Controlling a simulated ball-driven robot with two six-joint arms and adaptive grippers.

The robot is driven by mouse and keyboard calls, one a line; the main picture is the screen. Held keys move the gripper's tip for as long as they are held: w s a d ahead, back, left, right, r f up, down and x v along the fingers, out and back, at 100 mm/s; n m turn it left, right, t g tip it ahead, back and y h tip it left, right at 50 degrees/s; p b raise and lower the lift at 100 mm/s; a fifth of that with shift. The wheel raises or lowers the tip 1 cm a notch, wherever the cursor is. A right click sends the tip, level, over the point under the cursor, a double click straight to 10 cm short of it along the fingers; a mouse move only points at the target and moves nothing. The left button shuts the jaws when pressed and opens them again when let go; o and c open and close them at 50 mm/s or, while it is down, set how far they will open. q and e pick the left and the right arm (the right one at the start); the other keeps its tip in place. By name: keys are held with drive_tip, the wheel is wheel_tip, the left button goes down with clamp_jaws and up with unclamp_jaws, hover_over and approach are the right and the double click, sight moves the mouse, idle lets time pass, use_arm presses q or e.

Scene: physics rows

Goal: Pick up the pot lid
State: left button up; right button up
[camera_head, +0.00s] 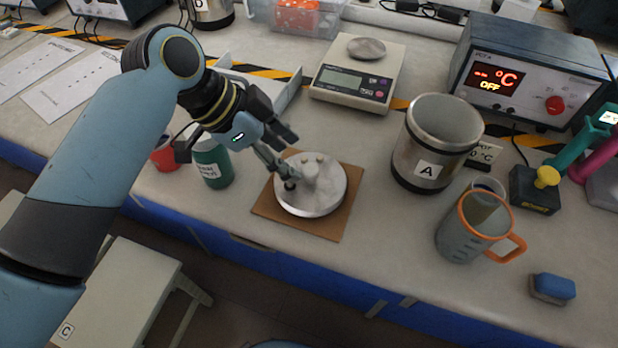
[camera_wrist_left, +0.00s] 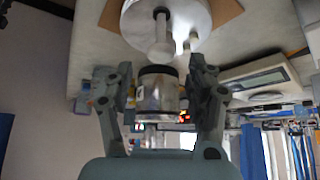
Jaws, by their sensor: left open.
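The pot lid (camera_head: 322,202) is a round silvery disc lying on a brown square board (camera_head: 338,226). A pale upright knob (camera_head: 311,173) stands at its middle. In the left wrist view the lid (camera_wrist_left: 190,14) is at the top, with its knob (camera_wrist_left: 162,45) pointing down in the picture. My left gripper (camera_head: 288,161) is open and empty, over the left part of the lid in the head view. In the wrist view its fingers (camera_wrist_left: 162,80) are apart, with the knob lined up between them and a little beyond the tips. I cannot tell whether a finger touches the lid.
A steel pot marked A (camera_head: 420,150) stands right of the board, with an orange-rimmed jug (camera_head: 465,238) in front. A green bottle (camera_head: 213,165) and red cup (camera_head: 164,154) stand left. A scale (camera_head: 350,82) is behind. The counter's front edge is close to the board.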

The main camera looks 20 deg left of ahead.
sight(307, 168)
use_arm(q)
drive_tip(key=shift+w+d+f, duration=0.2)
drive_tip(key=shift+d+f, duration=0.15)
drive_tip(key=shift+f, duration=0.1)
drive_tip(key=shift+w+d+f, duration=0.1)
drive_tip(key=shift+f, duration=0.15)
drive_tip(key=x, duration=0.4)
drive_tip(key=shift+w+f, duration=0.3)
drive_tip(key=shift+w, duration=0.15)
drive_tip(key=shift+f, duration=0.2)
drive_tip(key=shift+c, duration=1.4)
drive_tip(key=c, duration=0.7)
clamp_jaws()
use_arm(e)
drive_tip(key=shift+w, duration=0.1)
